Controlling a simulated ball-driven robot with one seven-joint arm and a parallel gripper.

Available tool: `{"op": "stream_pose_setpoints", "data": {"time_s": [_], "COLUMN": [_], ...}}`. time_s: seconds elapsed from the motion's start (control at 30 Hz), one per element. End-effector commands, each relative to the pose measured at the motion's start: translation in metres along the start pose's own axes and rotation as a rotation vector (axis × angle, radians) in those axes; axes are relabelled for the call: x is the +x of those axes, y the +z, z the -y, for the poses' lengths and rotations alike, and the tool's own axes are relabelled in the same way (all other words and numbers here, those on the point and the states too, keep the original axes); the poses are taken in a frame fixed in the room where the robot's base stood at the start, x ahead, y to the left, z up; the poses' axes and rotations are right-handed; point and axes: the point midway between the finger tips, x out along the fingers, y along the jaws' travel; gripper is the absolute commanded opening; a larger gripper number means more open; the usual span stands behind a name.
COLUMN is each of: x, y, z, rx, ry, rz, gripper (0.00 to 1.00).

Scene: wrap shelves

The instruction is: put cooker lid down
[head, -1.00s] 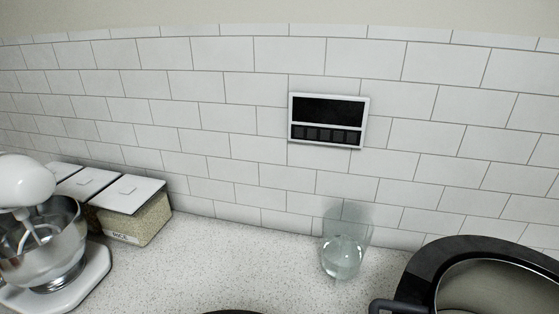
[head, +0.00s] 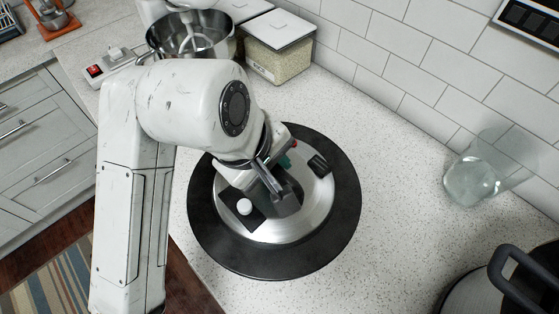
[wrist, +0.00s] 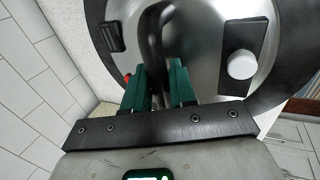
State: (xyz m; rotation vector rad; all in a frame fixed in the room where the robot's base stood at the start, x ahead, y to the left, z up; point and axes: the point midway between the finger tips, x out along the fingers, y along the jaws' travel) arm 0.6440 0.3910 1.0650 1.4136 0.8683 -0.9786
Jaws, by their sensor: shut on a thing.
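The cooker lid (head: 318,205) is a round steel disc with a wide black rim, a dark handle, a white knob and a small black block. It is over the white speckled counter in the head view, level or nearly so; I cannot tell whether it touches the counter. In the wrist view the lid (wrist: 205,55) fills the upper part. My gripper (wrist: 160,78) has its green fingers shut on the dark curved handle (wrist: 155,35). In the head view my arm hides part of the lid and most of the gripper.
A clear glass (head: 472,180) stands to the right of the lid. A dark pot (head: 462,296) with a handle is at the bottom right. A rice container (head: 280,48) and a stand mixer (head: 190,35) stand behind. Bare counter (head: 385,150) lies between lid and glass.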

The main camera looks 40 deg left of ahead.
Motion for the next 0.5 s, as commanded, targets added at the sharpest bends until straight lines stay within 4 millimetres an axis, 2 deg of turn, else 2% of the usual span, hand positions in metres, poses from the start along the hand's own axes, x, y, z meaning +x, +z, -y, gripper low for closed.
{"op": "stream_pose_setpoints", "data": {"time_s": [0.2, 0.33, 0.5], "x": [0.013, 0.028, 0.037], "y": [-0.01, -0.009, -0.009], "z": [0.001, 0.008, 0.011], "rx": [0.0, -0.002, 0.001], "ry": [0.002, 0.003, 0.004], "rz": [-0.002, -0.001, -0.003], "gripper": [0.0, 0.0, 0.0]}}
